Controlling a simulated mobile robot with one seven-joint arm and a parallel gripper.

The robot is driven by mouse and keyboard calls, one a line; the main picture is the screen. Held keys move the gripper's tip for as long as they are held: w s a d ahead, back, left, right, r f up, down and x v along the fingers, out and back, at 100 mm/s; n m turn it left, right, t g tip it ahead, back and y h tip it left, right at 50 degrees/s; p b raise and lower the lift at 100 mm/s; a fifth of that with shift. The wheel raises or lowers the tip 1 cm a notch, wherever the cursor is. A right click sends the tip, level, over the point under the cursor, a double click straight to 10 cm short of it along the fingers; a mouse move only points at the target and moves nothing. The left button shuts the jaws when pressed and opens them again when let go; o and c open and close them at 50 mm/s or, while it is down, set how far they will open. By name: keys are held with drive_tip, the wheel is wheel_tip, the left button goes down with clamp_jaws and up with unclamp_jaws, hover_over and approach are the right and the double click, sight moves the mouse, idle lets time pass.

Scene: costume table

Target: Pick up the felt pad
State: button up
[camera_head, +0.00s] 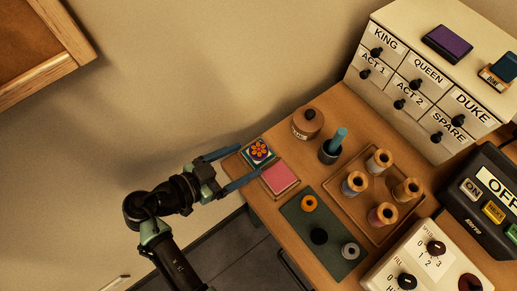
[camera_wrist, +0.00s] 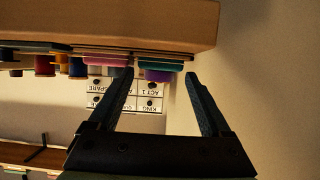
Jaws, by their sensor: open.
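Two square pads lie at the left end of the wooden table; I cannot tell for sure which is the felt pad. One is pink (camera_head: 280,178) on a wooden tray. The other is a teal pad (camera_head: 259,150) with an orange flower pattern on dark blue on top. My gripper (camera_head: 248,161) is open and empty at the table's left edge, its fingers pointing at the pads. In the wrist view, which looks upside down, the teal pad (camera_wrist: 160,65) shows between the fingertips (camera_wrist: 159,74) and the pink pad (camera_wrist: 105,62) to the left. Contact cannot be told.
A brown round pot (camera_head: 308,122) and a dark cup with a teal stick (camera_head: 332,147) stand just behind the pads. A dark green mat (camera_head: 318,258) with several rings and a tray of thread spools (camera_head: 370,232) lie to the right. A labelled drawer cabinet (camera_head: 430,85) stands behind.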

sight(251, 157)
drive_tip(key=x, duration=0.3)
drive_tip(key=shift+w+d, duration=0.1)
drive_tip(key=shift+d, duration=0.1)
drive_tip(key=shift+a+r, duration=0.1)
drive_tip(key=c, duration=1)
drive_tip(key=shift+c, duration=0.3)
drive_tip(key=shift+r, duration=0.1)
